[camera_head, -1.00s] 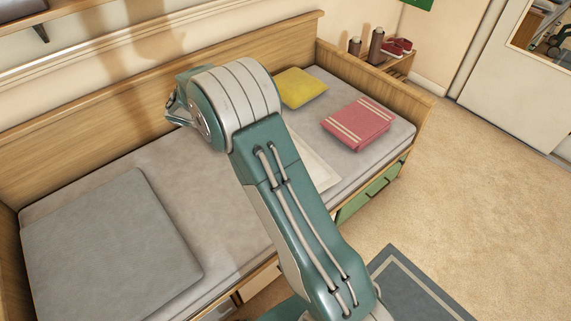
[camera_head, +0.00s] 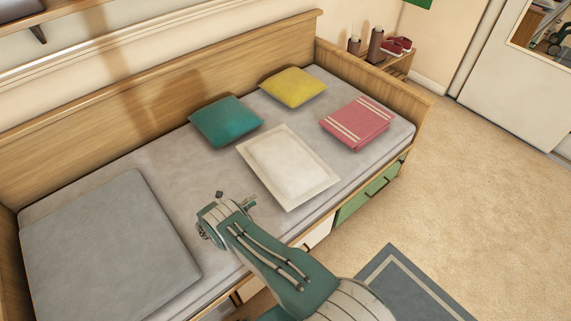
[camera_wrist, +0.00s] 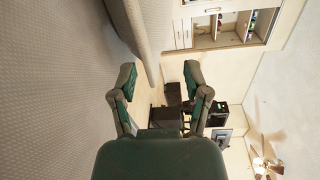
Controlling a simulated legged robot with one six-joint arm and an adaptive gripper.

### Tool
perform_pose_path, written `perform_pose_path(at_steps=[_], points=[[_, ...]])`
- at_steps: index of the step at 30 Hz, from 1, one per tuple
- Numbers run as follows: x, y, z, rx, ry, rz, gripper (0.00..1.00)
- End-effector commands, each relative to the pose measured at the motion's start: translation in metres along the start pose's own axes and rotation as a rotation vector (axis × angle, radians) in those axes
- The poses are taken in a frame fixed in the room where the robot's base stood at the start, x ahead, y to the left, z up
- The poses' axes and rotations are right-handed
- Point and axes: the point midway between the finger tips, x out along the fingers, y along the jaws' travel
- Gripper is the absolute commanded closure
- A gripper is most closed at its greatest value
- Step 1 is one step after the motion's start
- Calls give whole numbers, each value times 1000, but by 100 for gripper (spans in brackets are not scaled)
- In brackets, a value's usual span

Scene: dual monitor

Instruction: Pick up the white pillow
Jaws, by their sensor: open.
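The white pillow (camera_head: 288,167) lies flat on the grey mattress, near the middle of the bed, with a broad flat border. It is fully in view in the head view, and I cannot make it out in the wrist view. My gripper (camera_head: 235,198) is in front and to the left of the pillow in the head view, apart from it. In the wrist view my gripper (camera_wrist: 160,77) has its two fingers spread with nothing between them.
A teal pillow (camera_head: 226,122), a yellow pillow (camera_head: 293,87) and a folded pink blanket (camera_head: 357,124) lie around the white pillow. A large grey cushion (camera_head: 108,250) covers the left end. The wooden backboard (camera_head: 150,109) rises behind. Carpet (camera_head: 480,190) is clear at right.

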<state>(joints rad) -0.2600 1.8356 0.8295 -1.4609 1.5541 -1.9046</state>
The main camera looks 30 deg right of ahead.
Motion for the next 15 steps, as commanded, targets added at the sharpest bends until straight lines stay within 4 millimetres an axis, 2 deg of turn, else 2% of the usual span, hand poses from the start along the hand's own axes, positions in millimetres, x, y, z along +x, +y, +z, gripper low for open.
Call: perform_pose_path(at_steps=[1, 6, 10, 15], points=[[-1, 14, -10, -45, -22, -18, 39], [-1, 34, -26, -132, -63, -57, 39], [9, 36, -27, -144, -67, -63, 39], [39, 34, -25, -143, -65, -61, 39]])
